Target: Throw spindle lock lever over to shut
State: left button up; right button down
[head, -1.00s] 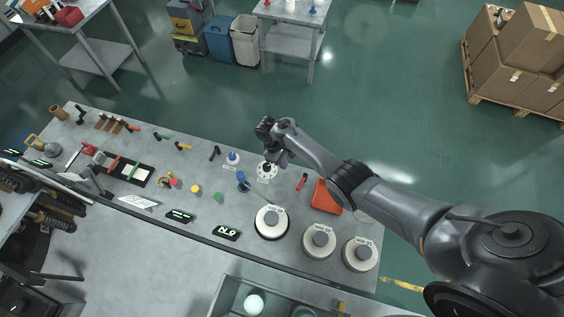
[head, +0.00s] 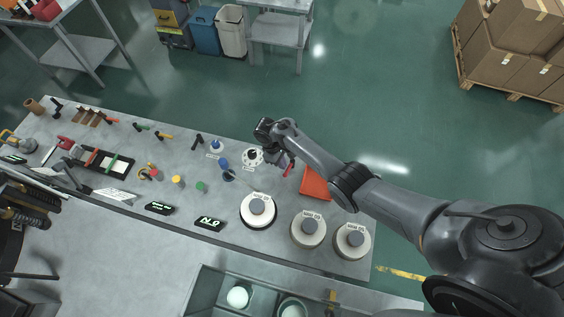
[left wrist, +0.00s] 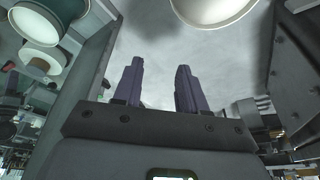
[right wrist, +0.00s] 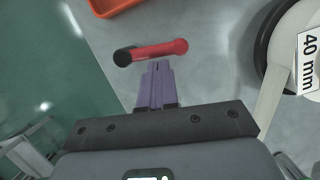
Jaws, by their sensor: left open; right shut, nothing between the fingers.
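A red lever (right wrist: 163,51) with a black end lies across the upper middle of the right wrist view. In the head view the red lever (head: 288,171) is partly hidden by my right gripper (head: 284,163), between a white round dial and the orange tray. My right gripper (right wrist: 157,66) is shut and empty. Its purple fingertips are right beside the red bar; I cannot tell whether they touch it. My left gripper (left wrist: 158,70) is open and empty in the left wrist view, and I do not see it in the head view.
The orange tray (head: 316,184) is right of the lever. Large white discs (head: 308,230) stand along the near side of the bench; one labelled 40 mm (right wrist: 302,45) is at the right of the right wrist view. A white round dial (head: 252,157) is left of the lever.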

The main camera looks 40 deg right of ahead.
jog(key=shift+s+r+p, duration=0.15)
jog(key=shift+p, duration=0.35)
jog(key=shift+s+d+n+p, duration=0.15)
jog(key=shift+s+n+p, duration=0.4)
jog(key=shift+n+p, duration=0.3)
jog(key=shift+s+f+n+h, duration=0.15)
jog(key=shift+f+n+h, duration=0.05)
jog(key=shift+n+h, duration=0.25)
jog(key=shift+f, duration=0.1)
